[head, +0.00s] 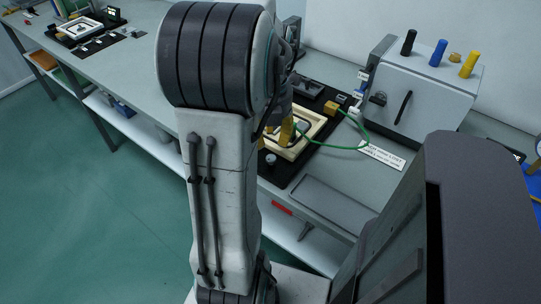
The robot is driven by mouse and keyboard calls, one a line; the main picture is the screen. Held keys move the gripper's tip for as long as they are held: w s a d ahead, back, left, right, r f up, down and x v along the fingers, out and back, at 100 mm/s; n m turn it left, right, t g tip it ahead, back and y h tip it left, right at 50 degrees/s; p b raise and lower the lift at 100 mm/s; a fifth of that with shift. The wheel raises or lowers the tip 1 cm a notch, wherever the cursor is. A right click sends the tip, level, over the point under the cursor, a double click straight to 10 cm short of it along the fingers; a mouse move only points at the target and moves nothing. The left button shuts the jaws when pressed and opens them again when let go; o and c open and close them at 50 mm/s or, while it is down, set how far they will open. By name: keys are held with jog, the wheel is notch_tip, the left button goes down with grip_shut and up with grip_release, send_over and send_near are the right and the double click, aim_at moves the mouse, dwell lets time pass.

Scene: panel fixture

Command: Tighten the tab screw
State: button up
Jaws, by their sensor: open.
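My gripper (287,131) points down beside my large arm link, with yellow fingers over a cream frame (310,147) on a black mat (279,181). It is open, and no object shows between its fingers. My arm hides the left part of the frame and mat. I cannot make out the tab screw or its tab at this size. I cannot tell whether the fingers touch anything. A green cable (345,148) runs from near the fingers to the right, toward the grey panel box (420,95).
The grey box carries black (409,42), blue (438,53) and yellow (469,64) cylinders on top. A white label (381,155) lies before it. A shallow grey tray (320,203) lies at the bench's front. Another cream frame (80,29) sits far left. Green floor is open at left.

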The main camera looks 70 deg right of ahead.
aim_at(271, 159)
jog(key=shift+f, duration=0.5)
jog(key=shift+f+b, duration=0.75)
jog(key=shift+f, duration=2.4)
jog(key=shift+o, duration=0.2)
grip_shut()
